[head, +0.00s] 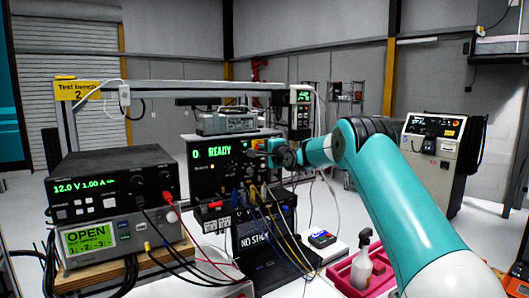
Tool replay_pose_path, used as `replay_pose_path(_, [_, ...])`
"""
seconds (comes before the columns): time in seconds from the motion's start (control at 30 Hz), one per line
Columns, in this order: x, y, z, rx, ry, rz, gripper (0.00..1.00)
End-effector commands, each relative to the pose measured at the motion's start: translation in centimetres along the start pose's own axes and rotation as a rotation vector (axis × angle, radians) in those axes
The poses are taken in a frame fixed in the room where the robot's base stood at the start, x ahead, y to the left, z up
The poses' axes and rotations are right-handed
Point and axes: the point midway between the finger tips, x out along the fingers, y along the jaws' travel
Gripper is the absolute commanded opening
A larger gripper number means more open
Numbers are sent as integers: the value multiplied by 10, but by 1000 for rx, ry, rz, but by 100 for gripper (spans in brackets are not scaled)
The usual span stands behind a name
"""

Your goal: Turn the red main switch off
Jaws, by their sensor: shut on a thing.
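A black instrument (215,175) with a green "READY" display stands at the centre of the bench. My teal arm reaches in from the right, and my gripper (258,154) is at the upper right of this instrument's front panel. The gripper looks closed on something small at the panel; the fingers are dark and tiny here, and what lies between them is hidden. I cannot clearly make out a red main switch. A small red part (215,205) shows low on the instrument's front, apart from the gripper.
A power supply (110,190) reading 12.0 V stands at the left. Red, black, blue and yellow cables hang in front of the instruments. A pink tray (345,281) with a spray bottle (362,258) lies below my arm. A cabinet (433,165) stands at the right.

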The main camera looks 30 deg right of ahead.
Motion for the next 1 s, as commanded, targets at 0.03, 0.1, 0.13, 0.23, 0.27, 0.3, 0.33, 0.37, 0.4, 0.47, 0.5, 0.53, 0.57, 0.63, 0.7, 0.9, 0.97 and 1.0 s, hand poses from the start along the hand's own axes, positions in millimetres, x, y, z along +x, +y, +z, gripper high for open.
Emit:
replay_pose_path(0.03, [0,3,0,-17,0,-1,0])
replay_pose_path(0.1, [0,4,0,-49,0,-1,0])
replay_pose_path(0.13, [0,5,0,-64,0,-1,0])
replay_pose_path(0.23, [0,6,0,-132,-1,-2,0])
replay_pose_path(0.27, [0,6,0,-154,-1,-2,0])
replay_pose_path(0.3, [0,6,1,-188,-1,-2,0])
replay_pose_path(0.33, [0,7,1,-214,-1,-2,0])
replay_pose_path(0.37, [0,7,1,-241,-1,-2,0])
replay_pose_path(0.4, [0,7,1,-278,-1,-2,0])
replay_pose_path(0.47, [0,7,0,-335,0,-2,0])
replay_pose_path(0.5, [0,7,0,-373,0,-1,0])
replay_pose_path(0.53, [0,7,0,-403,0,-1,0])
replay_pose_path(0.57, [0,6,0,-432,1,-2,0])
replay_pose_path(0.63, [0,6,0,-498,0,-1,0])
replay_pose_path(0.7, [0,6,0,-564,0,-1,0])
replay_pose_path(0.9, [0,6,0,-754,-1,0,0])
replay_pose_path(0.97, [0,6,0,-810,-1,1,0])
replay_pose_path(1.0, [0,5,0,-849,-1,1,0])
